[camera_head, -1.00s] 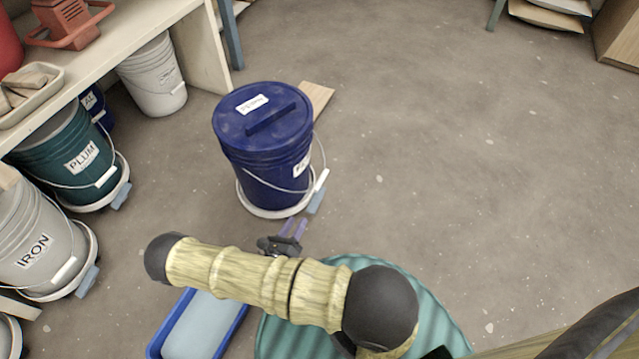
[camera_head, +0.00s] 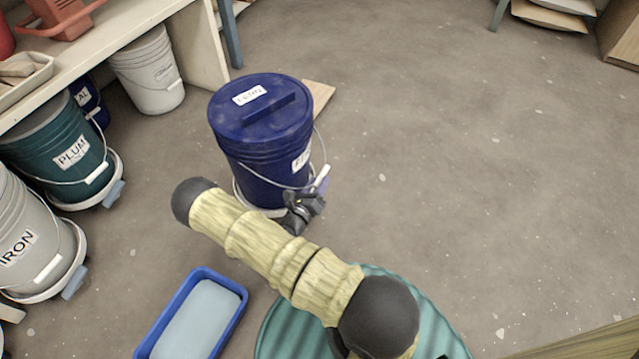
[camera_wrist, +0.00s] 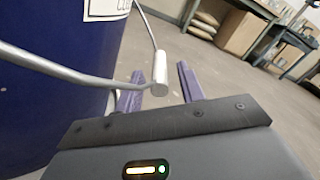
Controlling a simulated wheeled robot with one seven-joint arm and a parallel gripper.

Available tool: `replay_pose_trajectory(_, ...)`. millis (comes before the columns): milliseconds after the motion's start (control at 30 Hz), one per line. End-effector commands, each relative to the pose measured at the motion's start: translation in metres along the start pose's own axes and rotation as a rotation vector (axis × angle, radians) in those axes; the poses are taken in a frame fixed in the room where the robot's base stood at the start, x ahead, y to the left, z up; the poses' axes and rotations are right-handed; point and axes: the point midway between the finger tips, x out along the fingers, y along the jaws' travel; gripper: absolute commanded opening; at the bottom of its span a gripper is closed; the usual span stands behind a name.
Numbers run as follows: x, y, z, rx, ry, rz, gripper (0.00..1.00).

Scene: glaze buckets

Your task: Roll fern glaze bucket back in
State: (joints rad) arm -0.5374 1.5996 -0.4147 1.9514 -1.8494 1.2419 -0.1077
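A dark blue lidded bucket (camera_head: 258,130) stands upright on a white wheeled base (camera_head: 240,196) on the open floor. Its lid label is hard to read, and its side label starts with what looks like F. Its wire handle hangs at the right front with a white grip (camera_head: 322,176). My gripper (camera_head: 318,190) is at the bucket's lower right front, beside that grip. In the wrist view its purple fingers (camera_wrist: 157,82) are apart, with the white grip (camera_wrist: 160,68) showing between them. I cannot tell whether they touch it. The blue tab on the base is hidden behind my gripper.
Under the bench (camera_head: 130,30) at left stand a teal PLUM bucket (camera_head: 30,140), a grey IRON bucket (camera_head: 20,215), another blue bucket (camera_head: 92,98) and a white bucket (camera_head: 150,75). A blue tray (camera_head: 240,315) lies at front. The floor at right is clear.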

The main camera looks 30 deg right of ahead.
Motion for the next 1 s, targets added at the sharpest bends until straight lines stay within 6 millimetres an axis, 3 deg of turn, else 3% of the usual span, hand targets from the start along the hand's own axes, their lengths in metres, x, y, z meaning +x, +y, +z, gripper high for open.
replay_pose_trajectory(200, 0.021, 0.001, -0.001, 0.001, 0.000, 0.000, 0.39)
replay_pose_trajectory(467, 0.022, 0.000, 0.001, 0.000, -0.001, 0.001, 0.39)
replay_pose_trajectory(700, 0.021, 0.001, 0.001, 0.000, -0.002, 0.003, 0.00)
replay_pose_trajectory(1000, 0.020, 0.003, 0.003, 0.001, -0.003, 0.004, 0.00)
